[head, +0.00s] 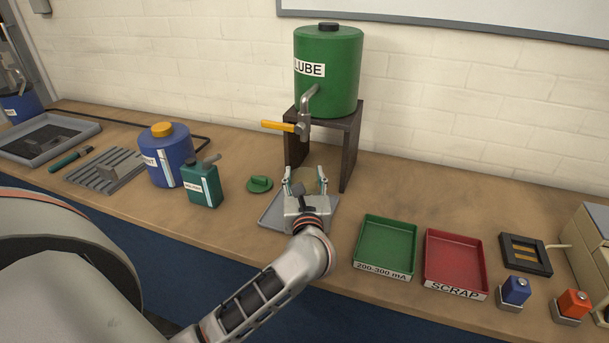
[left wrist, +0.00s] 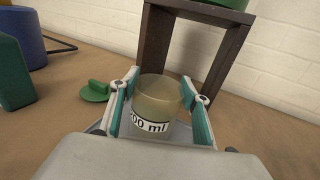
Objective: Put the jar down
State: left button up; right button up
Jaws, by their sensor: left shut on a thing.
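The jar (left wrist: 158,100) is a clear beaker-like vessel with a white label ending in "00 ml" and tan-coloured contents or walls. In the head view the jar (head: 312,178) shows only partly behind my gripper. My left gripper (head: 306,180) is shut on the jar, one teal-padded finger on each side, as the left wrist view (left wrist: 160,108) also shows. The jar is upright over the grey tray (head: 270,214), in front of the dark stand under the tap. I cannot tell whether its base touches the tray. My right gripper is not in view.
A green LUBE drum (head: 328,75) with a yellow-handled tap (head: 285,126) sits on the dark stand (head: 350,150). A green lid (head: 260,184), a green can (head: 202,184) and a blue container (head: 168,160) stand left. Green (head: 386,219) and red (head: 456,235) trays lie right.

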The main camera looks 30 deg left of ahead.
pick_arm(q)
jog(key=shift+f, duration=0.2)
dwell(0.5)
jog(key=o, duration=1.5)
jog(key=v, duration=1.2)
grip_shut()
